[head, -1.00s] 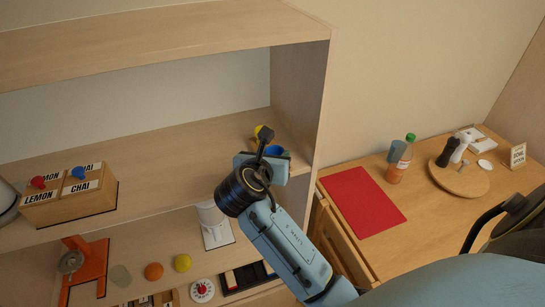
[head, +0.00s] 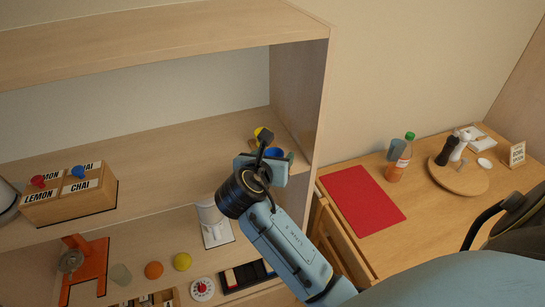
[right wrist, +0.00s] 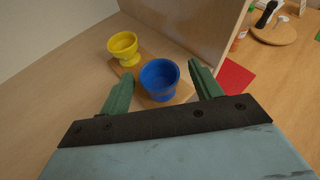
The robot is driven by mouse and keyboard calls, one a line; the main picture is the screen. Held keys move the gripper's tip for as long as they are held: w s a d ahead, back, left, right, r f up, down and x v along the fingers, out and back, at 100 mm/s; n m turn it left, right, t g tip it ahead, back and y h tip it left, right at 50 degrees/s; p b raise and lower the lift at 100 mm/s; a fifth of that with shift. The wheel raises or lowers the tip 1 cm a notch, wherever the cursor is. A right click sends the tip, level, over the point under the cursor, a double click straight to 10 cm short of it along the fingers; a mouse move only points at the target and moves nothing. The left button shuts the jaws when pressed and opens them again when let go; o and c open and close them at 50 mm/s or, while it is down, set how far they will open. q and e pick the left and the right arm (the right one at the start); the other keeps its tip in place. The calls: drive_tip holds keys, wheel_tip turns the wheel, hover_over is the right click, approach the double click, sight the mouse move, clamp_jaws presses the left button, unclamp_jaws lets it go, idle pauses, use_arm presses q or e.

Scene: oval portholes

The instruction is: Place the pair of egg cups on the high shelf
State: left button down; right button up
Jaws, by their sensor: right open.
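A yellow egg cup (right wrist: 123,48) and a blue egg cup (right wrist: 159,79) stand upright on a small wooden board (right wrist: 180,92) on a shelf, close to its right side wall. In the head view the yellow cup (head: 262,132) and blue cup (head: 274,153) show only partly behind my right gripper (head: 272,160). In the right wrist view my right gripper (right wrist: 162,78) is open, its green fingers on either side of the blue cup, with visible gaps. The yellow cup is farther off. An upper shelf (head: 150,45) runs above. My left gripper is not in view.
A wooden box (head: 70,205) with red and blue knobs stands left on the same shelf; the stretch between is clear. The lower shelf (head: 130,250) holds small items. A table at right carries a red mat (head: 362,200), a bottle (head: 400,158) and a round board (head: 458,178).

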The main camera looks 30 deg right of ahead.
drive_tip(key=v, duration=1.2)
drive_tip(key=shift+b, duration=0.4)
drive_tip(key=shift+r, duration=0.1)
